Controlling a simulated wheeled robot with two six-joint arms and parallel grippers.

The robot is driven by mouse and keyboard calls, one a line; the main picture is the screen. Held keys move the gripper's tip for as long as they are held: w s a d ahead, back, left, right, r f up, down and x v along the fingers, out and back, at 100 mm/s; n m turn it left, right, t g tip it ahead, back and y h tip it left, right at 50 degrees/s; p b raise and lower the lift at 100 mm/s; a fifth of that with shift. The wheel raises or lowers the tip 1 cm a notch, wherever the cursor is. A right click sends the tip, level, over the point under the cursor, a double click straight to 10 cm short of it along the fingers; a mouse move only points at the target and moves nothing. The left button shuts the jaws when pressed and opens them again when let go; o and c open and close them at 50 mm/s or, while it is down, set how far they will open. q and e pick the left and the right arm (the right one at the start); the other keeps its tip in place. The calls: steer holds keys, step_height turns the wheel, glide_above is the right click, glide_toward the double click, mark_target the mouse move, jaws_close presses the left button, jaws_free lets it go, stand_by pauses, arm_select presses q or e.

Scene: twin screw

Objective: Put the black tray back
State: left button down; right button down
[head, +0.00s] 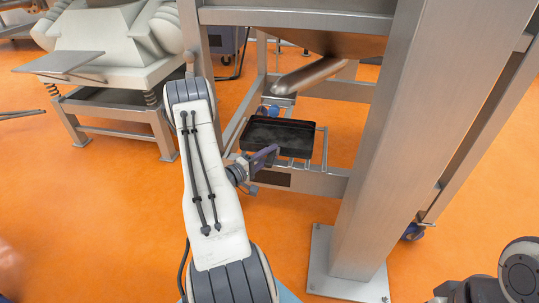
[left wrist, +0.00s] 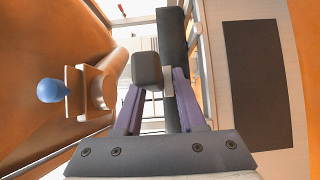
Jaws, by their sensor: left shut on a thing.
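The black tray (head: 280,138) is a shallow rectangular pan. In the head view it is roughly level, under the end of a steel chute (head: 308,76) and over a rack of thin metal bars (head: 307,165) in the machine's frame. I cannot tell whether it rests fully on the bars. My left gripper (head: 262,158) is shut on the tray at its near edge. In the left wrist view the purple fingers (left wrist: 157,80) close around a dark part of the tray (left wrist: 172,45), which shows nearly edge-on. My right gripper is out of view.
A thick steel post (head: 395,140) stands right of the tray. A frame beam with a dark plate (head: 268,179) runs below the rack; this plate also shows in the left wrist view (left wrist: 255,85). A blue knob (left wrist: 51,90) is at left there. Orange floor is clear in front.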

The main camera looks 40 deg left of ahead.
arm_select(q)
steer(key=shift+c, duration=2.4)
jaws_free()
steer(key=shift+s+r, duration=0.2)
steer(key=shift+s, duration=0.05)
steer(key=s+a+p, duration=0.1)
steer(key=s+p, duration=0.3)
steer(key=s, duration=0.7)
steer(key=shift+s+p, duration=0.35)
steer(key=shift+w+f, duration=0.1)
